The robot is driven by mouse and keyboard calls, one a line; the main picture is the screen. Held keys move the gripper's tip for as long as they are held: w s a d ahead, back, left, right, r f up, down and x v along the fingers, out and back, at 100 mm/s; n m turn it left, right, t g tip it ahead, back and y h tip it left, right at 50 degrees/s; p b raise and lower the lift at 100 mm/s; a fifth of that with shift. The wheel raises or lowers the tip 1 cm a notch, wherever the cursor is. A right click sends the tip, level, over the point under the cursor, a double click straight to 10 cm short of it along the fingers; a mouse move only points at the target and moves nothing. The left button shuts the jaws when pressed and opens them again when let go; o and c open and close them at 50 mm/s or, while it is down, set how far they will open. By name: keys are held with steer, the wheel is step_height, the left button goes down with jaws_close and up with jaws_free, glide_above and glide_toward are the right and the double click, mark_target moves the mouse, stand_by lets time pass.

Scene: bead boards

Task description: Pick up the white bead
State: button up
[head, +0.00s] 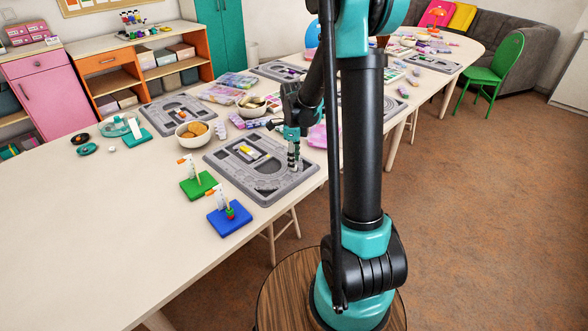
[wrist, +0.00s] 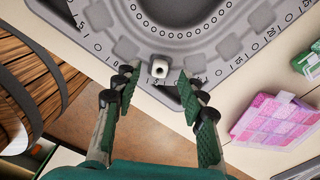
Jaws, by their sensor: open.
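The white bead (wrist: 158,68) is a small upright cylinder with a dark hole in its top, on the rim of the grey bead board (wrist: 110,38) in the wrist view. My gripper (wrist: 157,88) is open, with one green-padded finger on each side of the bead in the picture. Neither finger visibly touches it. In the head view my gripper (head: 293,158) is low over the right side of the near bead board (head: 232,176). I cannot make out the bead there.
A pink compartment box (wrist: 268,118) lies right of the board in the wrist view. The table's left front is clear.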

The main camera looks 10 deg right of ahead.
steer(key=shift+f, duration=1.1)
steer(key=c, duration=0.8)
steer(key=shift+o, duration=0.2)
steer(key=shift+r, duration=0.2)
